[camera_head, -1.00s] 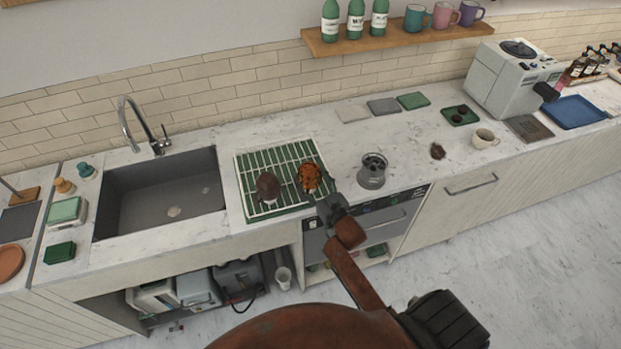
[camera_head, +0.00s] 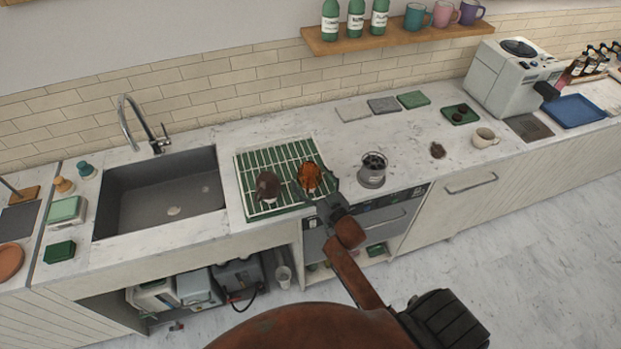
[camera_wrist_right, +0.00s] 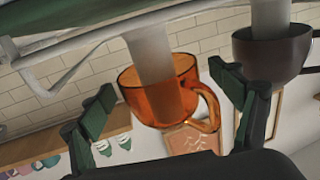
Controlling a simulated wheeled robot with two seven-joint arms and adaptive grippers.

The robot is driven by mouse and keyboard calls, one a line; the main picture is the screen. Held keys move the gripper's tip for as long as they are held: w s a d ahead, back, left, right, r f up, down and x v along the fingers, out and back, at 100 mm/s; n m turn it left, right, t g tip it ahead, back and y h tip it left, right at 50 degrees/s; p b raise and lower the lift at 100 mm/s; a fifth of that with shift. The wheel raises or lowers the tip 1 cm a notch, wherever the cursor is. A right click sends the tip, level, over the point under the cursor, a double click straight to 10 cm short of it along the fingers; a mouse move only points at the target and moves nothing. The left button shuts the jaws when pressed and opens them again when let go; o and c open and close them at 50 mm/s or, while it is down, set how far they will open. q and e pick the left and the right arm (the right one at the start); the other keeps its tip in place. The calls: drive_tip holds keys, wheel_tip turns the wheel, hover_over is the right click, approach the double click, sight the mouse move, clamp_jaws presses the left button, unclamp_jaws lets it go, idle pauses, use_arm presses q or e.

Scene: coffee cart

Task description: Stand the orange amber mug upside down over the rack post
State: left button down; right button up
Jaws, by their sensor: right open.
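The orange amber mug (camera_head: 309,174) is upside down over a post of the drying rack (camera_head: 262,210). In the right wrist view, which is turned over, the see-through mug (camera_wrist_right: 158,95) has its mouth towards the rack, and the pale post (camera_wrist_right: 153,55) runs inside it. Its handle points right there. My right gripper (camera_head: 317,191) is open at the front of the mug. Its fingers (camera_wrist_right: 166,98) stand apart on either side of the mug, with visible gaps. My left gripper is out of view.
A dark brown mug (camera_head: 268,185) hangs upside down on a neighbouring post to the left, also in the right wrist view (camera_wrist_right: 272,55). The sink (camera_head: 160,195) lies left. The counter front is free.

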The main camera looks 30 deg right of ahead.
drive_tip(key=shift+s+f, duration=0.1)
drive_tip(key=s, duration=1.1)
drive_tip(key=shift+s+a, duration=0.2)
drive_tip(key=shift+s, duration=0.2)
